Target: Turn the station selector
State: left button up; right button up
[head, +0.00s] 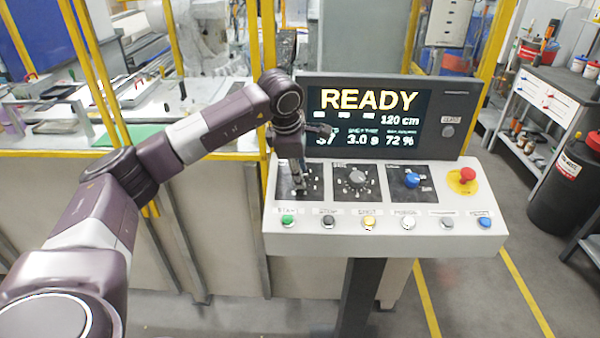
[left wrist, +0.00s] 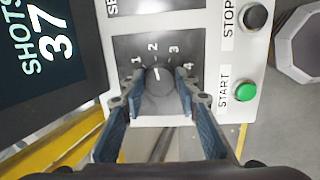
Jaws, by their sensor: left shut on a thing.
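The station selector is a dark round knob (left wrist: 158,80) on a black plate with the numbers 1 to 4 around it. In the left wrist view its white mark points about toward the 2. My left gripper (left wrist: 157,100) has one finger on each side of the knob and is shut on it. In the head view my left gripper (head: 299,188) reaches down onto the leftmost black plate (head: 284,186) of the console and hides most of the knob. My right gripper is not in view.
A second dial (head: 357,178), a blue knob (head: 412,180) and a red button (head: 468,175) sit to the right. Several push buttons line the front edge, with the green START button (head: 288,220) nearest. The display (head: 372,115) rises behind my gripper.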

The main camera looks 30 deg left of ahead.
pick_arm(q)
jog(key=shift+r, duration=0.1)
jog(key=o, duration=1.2)
jog(key=shift+c, duration=0.2)
jog(key=v, duration=1.2)
